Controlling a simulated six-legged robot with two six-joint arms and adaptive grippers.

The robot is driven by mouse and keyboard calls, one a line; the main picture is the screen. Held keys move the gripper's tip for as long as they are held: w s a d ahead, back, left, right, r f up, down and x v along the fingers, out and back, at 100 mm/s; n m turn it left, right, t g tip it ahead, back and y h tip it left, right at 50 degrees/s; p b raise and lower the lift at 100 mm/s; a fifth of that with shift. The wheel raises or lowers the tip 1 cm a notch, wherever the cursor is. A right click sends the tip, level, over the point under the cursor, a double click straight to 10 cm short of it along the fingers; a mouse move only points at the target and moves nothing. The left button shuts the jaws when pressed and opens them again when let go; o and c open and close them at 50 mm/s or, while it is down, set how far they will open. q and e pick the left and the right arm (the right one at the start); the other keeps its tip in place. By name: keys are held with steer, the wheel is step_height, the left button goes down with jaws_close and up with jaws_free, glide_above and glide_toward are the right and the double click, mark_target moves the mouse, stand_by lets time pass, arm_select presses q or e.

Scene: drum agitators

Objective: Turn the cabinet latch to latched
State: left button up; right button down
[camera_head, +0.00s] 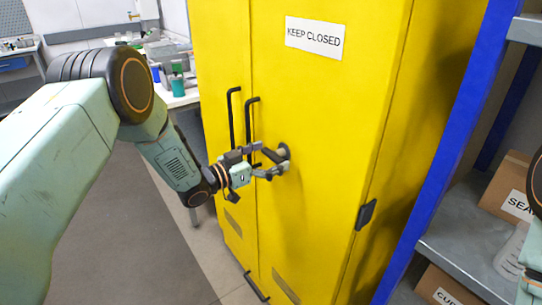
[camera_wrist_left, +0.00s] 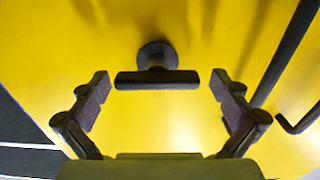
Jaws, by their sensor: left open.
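The cabinet latch (camera_wrist_left: 157,79) is a dark T-shaped handle on a round base on the yellow cabinet door (camera_head: 330,130). In the left wrist view its crossbar lies level across the picture. In the head view the latch (camera_head: 283,152) is small and partly hidden by my gripper, so its angle is hard to tell there. My left gripper (camera_head: 269,163) is open in front of the latch. In the left wrist view its two fingers (camera_wrist_left: 160,87) stand one on each side of the crossbar, with gaps at both ends. My right gripper is out of view.
Two black door handles (camera_head: 233,118) stand upright just left of the latch. A sign (camera_head: 314,38) reads KEEP CLOSED. A shelf with a blue post (camera_head: 455,140) and boxes (camera_head: 508,188) stands close on the right. A cluttered bench (camera_head: 180,97) is behind left.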

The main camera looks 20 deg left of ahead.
arm_select(q)
steer(key=shift+d+r, duration=0.15)
steer(key=shift+d, duration=0.2)
steer(key=shift+c, duration=0.3)
steer(key=shift+a, duration=0.35)
steer(key=c, duration=0.5)
steer(key=shift+d, duration=0.2)
steer(key=shift+c, duration=1.2)
steer(key=c, duration=0.3)
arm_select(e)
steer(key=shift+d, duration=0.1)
